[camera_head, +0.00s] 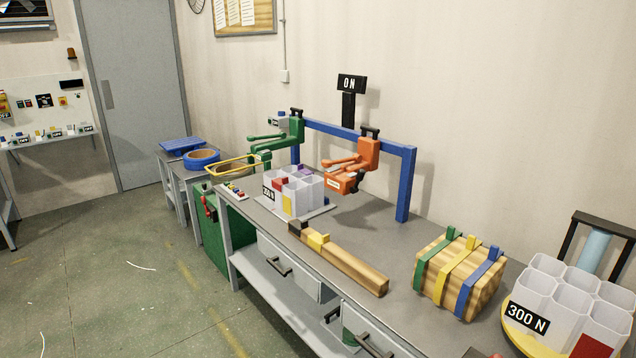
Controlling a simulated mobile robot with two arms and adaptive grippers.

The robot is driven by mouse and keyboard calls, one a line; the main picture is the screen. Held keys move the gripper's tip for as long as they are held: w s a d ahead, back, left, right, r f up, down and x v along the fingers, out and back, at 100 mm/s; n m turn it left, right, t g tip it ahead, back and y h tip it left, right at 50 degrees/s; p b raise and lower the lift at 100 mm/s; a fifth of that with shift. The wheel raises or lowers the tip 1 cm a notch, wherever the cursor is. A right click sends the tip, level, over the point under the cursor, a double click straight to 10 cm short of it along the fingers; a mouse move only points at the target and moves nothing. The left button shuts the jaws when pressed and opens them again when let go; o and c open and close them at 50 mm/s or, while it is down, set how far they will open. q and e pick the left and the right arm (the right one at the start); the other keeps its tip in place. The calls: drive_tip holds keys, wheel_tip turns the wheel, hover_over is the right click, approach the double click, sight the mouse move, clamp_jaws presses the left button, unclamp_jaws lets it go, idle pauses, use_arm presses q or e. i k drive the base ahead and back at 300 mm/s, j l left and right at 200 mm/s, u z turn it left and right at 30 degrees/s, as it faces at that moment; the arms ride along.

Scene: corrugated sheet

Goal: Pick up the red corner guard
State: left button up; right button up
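No separate part is clearly recognisable as the red corner guard. A red piece (592,347) shows low in the white multi-cell bin marked 300 N (543,291) at the right. Another red piece (281,184) shows in the similar white bin (305,196) at the back middle of the bench. I cannot tell whether either is a corner guard. Neither of my grippers can be made out in the head view.
The grey bench (380,225) carries a wooden bar (350,268) and a wooden block with green, yellow and blue straps (458,272). A blue frame (403,185) holds a green tool (285,137) and an orange tool (362,160).

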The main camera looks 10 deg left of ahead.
sight(276, 183)
drive_tip(key=i+j+z, duration=0.55)
drive_tip(key=j, duration=0.15)
drive_tip(key=j+z, duration=0.3)
drive_tip(key=i+j, duration=0.05)
drive_tip(key=j, duration=0.05)
